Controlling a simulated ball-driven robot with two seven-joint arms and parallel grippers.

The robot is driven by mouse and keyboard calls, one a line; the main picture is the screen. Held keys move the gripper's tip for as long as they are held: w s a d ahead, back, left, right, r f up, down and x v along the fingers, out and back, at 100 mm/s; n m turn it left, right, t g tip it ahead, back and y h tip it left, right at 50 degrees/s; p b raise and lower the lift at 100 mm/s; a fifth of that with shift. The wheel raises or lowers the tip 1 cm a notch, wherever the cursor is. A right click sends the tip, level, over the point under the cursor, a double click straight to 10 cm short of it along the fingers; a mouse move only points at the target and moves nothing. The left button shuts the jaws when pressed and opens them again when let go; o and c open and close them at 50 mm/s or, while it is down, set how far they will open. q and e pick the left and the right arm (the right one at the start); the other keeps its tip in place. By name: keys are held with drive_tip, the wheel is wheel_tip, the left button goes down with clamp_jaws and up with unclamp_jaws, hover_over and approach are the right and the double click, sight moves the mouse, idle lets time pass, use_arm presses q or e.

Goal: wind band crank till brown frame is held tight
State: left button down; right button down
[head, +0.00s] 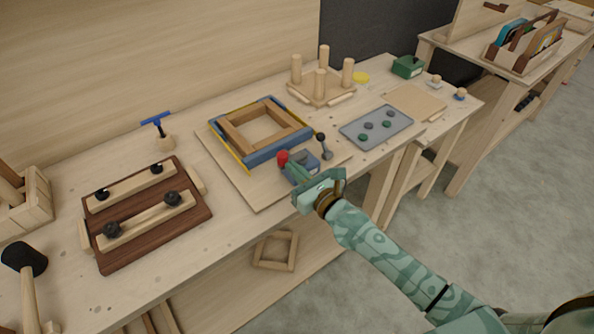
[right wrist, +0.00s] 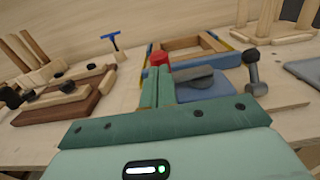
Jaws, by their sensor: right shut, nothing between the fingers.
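The brown wooden frame (head: 231,137) lies inside a blue outer frame (head: 276,151) with a yellow band (head: 231,156) along its side. I cannot tell whether the band is tight. At its near corner sits a blue crank housing (head: 305,172) with a red knob (head: 282,157); a dark lever with a ball end (head: 322,140) stands beside it. My right gripper (head: 293,169) is shut and empty at the housing. In the right wrist view its fingers (right wrist: 156,87) reach toward the red knob (right wrist: 159,58); contact is unclear. My left gripper is not in view.
A dark clamp board (head: 146,243) and a mallet (head: 25,262) lie to the left. A blue T-handled tool (head: 157,119) stands behind. A grey tray (head: 352,139) and pegged board (head: 320,94) are on the right. The bench's front edge is close.

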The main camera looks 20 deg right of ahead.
drive_tip(key=shift+w+a, duration=0.25)
drive_tip(key=shift+w, duration=0.45)
drive_tip(key=shift+s+r, duration=0.1)
idle(0.4)
drive_tip(key=v, duration=0.8)
drive_tip(key=shift+p, duration=0.35)
